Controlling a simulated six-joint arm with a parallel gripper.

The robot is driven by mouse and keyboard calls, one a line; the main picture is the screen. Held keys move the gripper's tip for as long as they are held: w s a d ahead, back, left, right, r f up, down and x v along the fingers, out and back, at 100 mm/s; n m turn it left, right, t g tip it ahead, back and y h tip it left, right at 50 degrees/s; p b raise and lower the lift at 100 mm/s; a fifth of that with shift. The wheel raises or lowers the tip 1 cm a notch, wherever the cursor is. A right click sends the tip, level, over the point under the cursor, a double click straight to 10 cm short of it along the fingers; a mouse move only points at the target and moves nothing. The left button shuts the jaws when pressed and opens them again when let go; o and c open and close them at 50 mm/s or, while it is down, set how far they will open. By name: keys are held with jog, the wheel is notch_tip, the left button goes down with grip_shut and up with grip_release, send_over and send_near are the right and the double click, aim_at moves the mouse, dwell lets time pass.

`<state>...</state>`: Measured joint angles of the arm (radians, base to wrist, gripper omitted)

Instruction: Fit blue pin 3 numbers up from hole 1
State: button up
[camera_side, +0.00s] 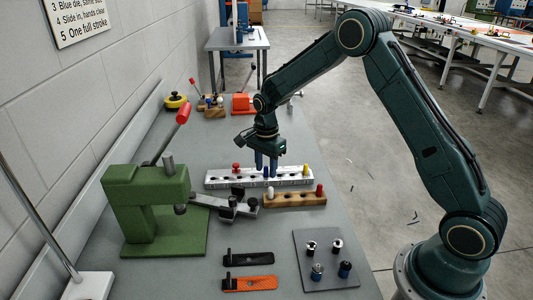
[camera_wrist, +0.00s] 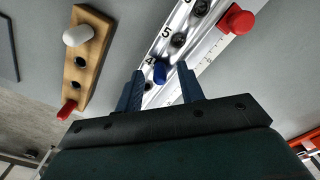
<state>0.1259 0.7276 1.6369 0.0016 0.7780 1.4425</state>
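The silver numbered rail (camera_side: 222,180) lies across the bench, with holes and printed numbers; 4 and 5 are readable on the rail (camera_wrist: 205,52) in the wrist view. The blue pin (camera_wrist: 160,72) stands at the hole beside the number 4, its lower end partly hidden. The blue pin (camera_side: 266,171) shows only slightly in the side view. My gripper (camera_side: 266,169) is down at the rail. In the wrist view my gripper (camera_wrist: 163,88) has its fingers apart, one on each side of the blue pin, with visible gaps.
A wooden block (camera_side: 295,199) in front holds a white pin and a red pin. A green press (camera_side: 140,190) stands left. A grey plate (camera_side: 325,272) with small parts lies front right.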

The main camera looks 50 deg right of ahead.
jog(key=shift+r, duration=0.1)
notch_tip(320, 180, up, 14)
dwell(0.9)
